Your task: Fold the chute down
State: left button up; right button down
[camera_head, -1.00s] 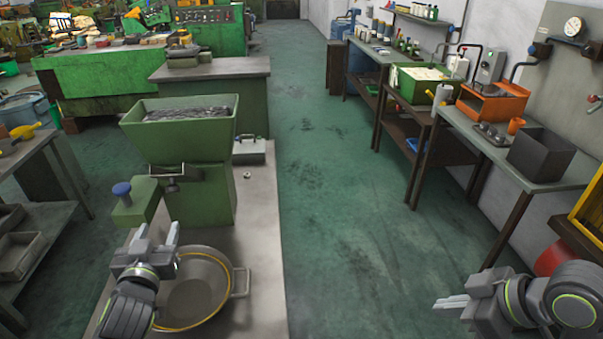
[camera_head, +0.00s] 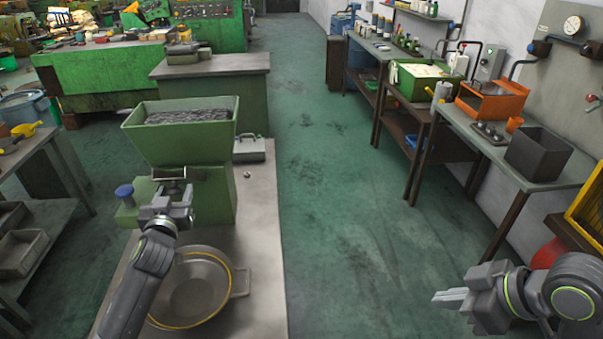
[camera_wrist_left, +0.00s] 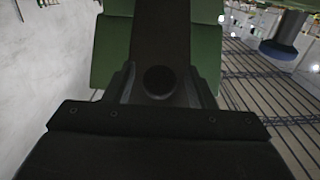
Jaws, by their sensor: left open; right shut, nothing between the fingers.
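The green machine with its hopper (camera_head: 190,145) of small metal pieces stands on the grey bench at left. The chute (camera_head: 165,174) seems to be the small metal part with a roller at the machine's front, folded up; my gripper hides its lower part. My left gripper (camera_head: 172,200) is open right in front of it. In the left wrist view, a dark upright strip, perhaps the chute (camera_wrist_left: 160,35), lies between the fingers (camera_wrist_left: 163,88), with green housing behind; contact cannot be told. My right gripper (camera_head: 450,298) is shut and empty, over the floor at right.
A round metal pan (camera_head: 190,290) sits on the bench below my left arm. A blue knob (camera_head: 124,191) stands left of the gripper and also shows in the left wrist view (camera_wrist_left: 278,52). The middle aisle is clear.

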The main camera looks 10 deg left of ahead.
pick_arm(q)
jog(key=shift+w, duration=0.3)
jog(key=shift+c, duration=0.3)
grip_shut()
notch_tip(320, 180, down, 6)
jog(key=s+t+b, duration=0.1)
jog(key=t+b, duration=0.2)
jog(key=b, duration=1.5)
jog(key=shift+s+d+y, duration=0.15)
jog(key=shift+s+y, duration=0.25)
jog(key=shift+f, duration=0.15)
